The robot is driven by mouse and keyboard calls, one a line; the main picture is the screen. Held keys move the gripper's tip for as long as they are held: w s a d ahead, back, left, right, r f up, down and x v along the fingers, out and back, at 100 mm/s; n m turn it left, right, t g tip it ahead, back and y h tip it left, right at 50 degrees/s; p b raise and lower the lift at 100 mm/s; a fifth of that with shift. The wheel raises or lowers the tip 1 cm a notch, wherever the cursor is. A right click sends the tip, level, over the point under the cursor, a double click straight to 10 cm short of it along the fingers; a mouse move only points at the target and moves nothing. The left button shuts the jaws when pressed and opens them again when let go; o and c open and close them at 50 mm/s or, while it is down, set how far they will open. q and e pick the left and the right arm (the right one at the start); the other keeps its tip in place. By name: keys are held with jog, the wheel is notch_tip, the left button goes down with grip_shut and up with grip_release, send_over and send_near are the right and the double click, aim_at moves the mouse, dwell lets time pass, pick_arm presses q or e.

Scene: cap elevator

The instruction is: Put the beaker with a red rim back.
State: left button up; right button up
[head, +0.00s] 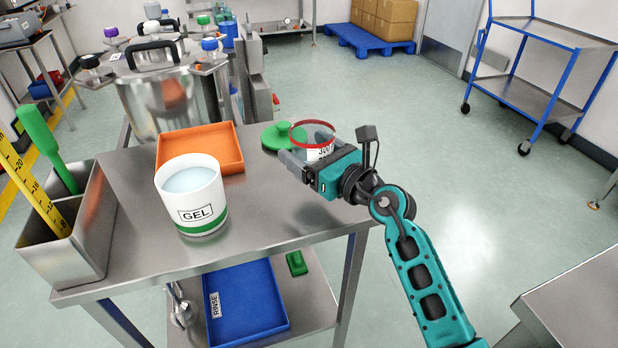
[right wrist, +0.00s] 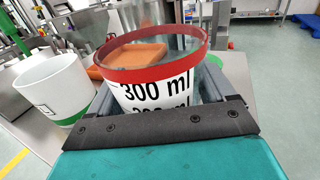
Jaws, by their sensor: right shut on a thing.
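The beaker with a red rim (head: 316,148) is clear, with a white label reading 300 ml in the right wrist view (right wrist: 150,85). My right gripper (head: 308,160) is shut on it, one finger on each side, at the right end of the steel table (head: 270,212). The beaker is upright or nearly so. I cannot tell whether its base touches the table, as the gripper hides it. A green lid with a knob (head: 284,134) lies just behind and left of the beaker. My left gripper is not in view.
A white GEL tub (head: 192,200) and an orange tray (head: 232,147) stand left of the beaker. A steel bin (head: 65,245) holds a green-handled tool and a yellow ruler. A blue RINSE tray (head: 243,300) lies on the lower shelf. The table's front middle is clear.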

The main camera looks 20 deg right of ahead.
notch_tip(320, 180, down, 5)
jog(key=shift+r+b, duration=0.1)
jog(key=shift+b, duration=1.1)
jog(key=shift+f, duration=0.3)
jog(key=shift+r, duration=0.1)
jog(key=shift+f, duration=0.25)
jog(key=o, duration=1)
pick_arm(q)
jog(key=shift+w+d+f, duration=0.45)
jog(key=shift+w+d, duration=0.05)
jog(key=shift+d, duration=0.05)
pick_arm(e)
jog(key=shift+r, duration=0.1)
